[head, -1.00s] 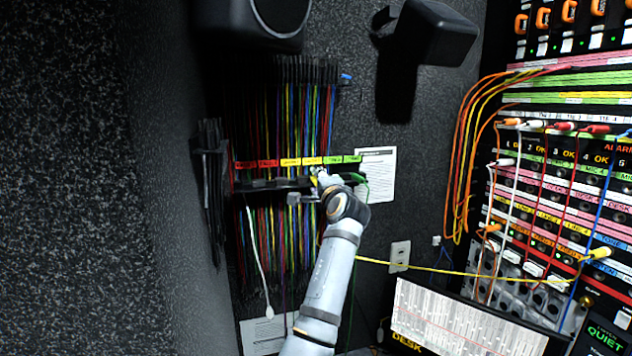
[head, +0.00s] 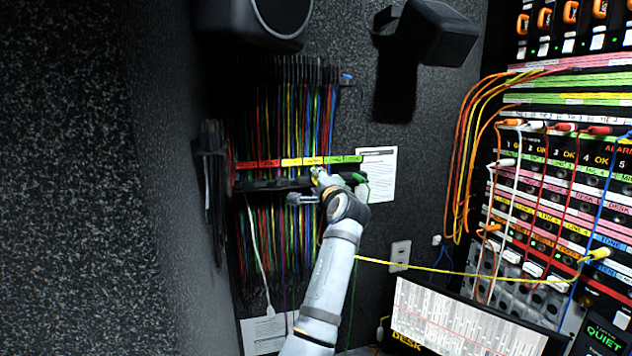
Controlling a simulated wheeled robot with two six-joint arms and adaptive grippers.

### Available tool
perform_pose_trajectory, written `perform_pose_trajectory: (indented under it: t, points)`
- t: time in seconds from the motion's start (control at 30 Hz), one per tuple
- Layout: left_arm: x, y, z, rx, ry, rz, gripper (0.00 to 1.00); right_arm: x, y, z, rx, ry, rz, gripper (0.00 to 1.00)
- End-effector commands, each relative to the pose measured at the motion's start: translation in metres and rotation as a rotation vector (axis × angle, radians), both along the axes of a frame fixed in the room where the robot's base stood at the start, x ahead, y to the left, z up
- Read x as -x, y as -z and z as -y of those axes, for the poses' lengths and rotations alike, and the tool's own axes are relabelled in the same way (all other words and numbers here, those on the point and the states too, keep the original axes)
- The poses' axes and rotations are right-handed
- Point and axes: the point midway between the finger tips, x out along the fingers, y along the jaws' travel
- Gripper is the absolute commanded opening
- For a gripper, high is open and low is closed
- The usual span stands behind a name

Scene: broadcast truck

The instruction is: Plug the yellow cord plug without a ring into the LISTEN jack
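My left gripper (head: 312,186) is at the cord rack (head: 272,183), just under its colored label strip. A small yellow piece (head: 315,172) shows at its fingers; whether it is held, and whether it is a plug, I cannot tell. A yellow cord (head: 450,271) runs from behind my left forearm to the patch panel (head: 540,212) on the right. A yellow plug (head: 598,254) sits at the panel's lower right; any ring on it is too small to make out. The LISTEN label cannot be read with certainty. My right gripper is out of view.
Several colored cords hang in the rack. Orange and yellow cords (head: 462,150) loop at the panel's left edge, and other plugged cords cross its face. A black speaker (head: 436,32) hangs above. A wall plate (head: 400,254) is behind.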

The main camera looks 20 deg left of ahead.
Motion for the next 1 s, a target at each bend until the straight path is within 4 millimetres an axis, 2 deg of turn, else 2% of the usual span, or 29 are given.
perform_pose_trajectory:
  t: [0.03, 0.27, 0.47, 0.5, 0.87, 1.0]
  points:
    - [0.0000, 0.0000, 0.0001, 0.000, 0.000, 0.000, 0.32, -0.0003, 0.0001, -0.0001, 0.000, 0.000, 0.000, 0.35]
    - [0.0001, -0.0013, 0.0002, -0.001, 0.001, 0.003, 0.01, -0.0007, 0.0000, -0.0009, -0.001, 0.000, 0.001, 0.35]
    - [0.0004, -0.0034, 0.0000, -0.002, 0.001, 0.006, 0.00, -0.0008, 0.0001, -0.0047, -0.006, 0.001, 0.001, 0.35]
    - [0.0004, -0.0038, 0.0000, -0.002, 0.001, 0.007, 0.26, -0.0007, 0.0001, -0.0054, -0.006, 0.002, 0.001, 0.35]
    - [0.0001, -0.0015, 0.0000, -0.001, 0.000, 0.003, 0.74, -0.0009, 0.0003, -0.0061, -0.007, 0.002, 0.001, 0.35]
    - [0.0000, -0.0008, 0.0000, 0.000, 0.000, 0.001, 0.75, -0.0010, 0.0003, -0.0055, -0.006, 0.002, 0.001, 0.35]
